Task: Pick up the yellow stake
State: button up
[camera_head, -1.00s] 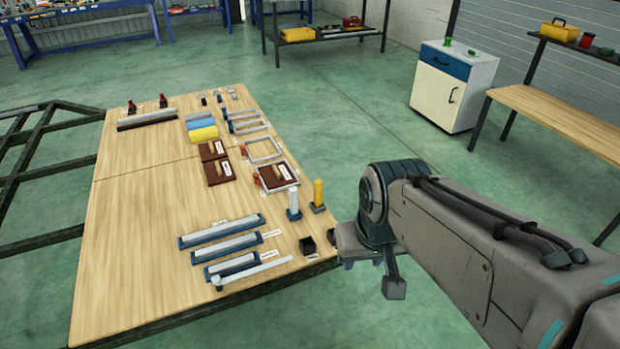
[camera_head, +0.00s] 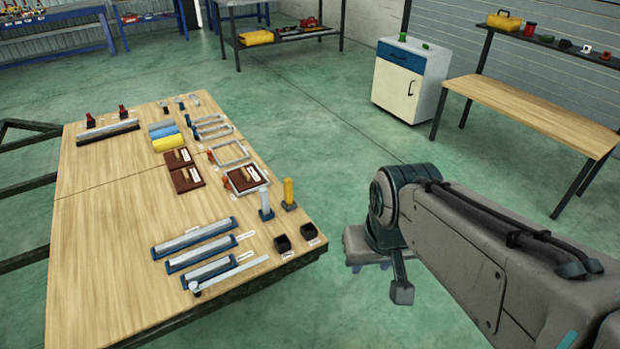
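The yellow stake (camera_head: 288,192) stands upright in a small dark base near the right edge of the wooden table (camera_head: 115,235). A similar white stake (camera_head: 265,202) stands upright just to its left. My arm reaches in from the lower right. The end of my arm with my gripper (camera_head: 370,262) is to the right of the yellow stake, apart from it and off the table's edge in the picture. The fingers are small and partly hidden by the wrist, so their opening is unclear. Nothing shows held there.
Two small black bins (camera_head: 283,243) sit at the table's near right corner. Grey bars in blue holders (camera_head: 195,238) lie to their left. Brown boxes (camera_head: 186,180) and frames lie behind the stakes. A white cabinet (camera_head: 412,80) and a bench (camera_head: 535,112) stand beyond open green floor.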

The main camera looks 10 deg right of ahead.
aim_at(288, 181)
jog(key=z, duration=0.35)
jog(key=k, duration=0.4)
jog(key=u, duration=0.5)
jog(key=i, duration=0.75)
jog(key=u, duration=0.8)
jog(key=i, duration=1.15)
jog(key=z, duration=1)
jog(key=i, duration=0.75)
jog(key=z, duration=0.85)
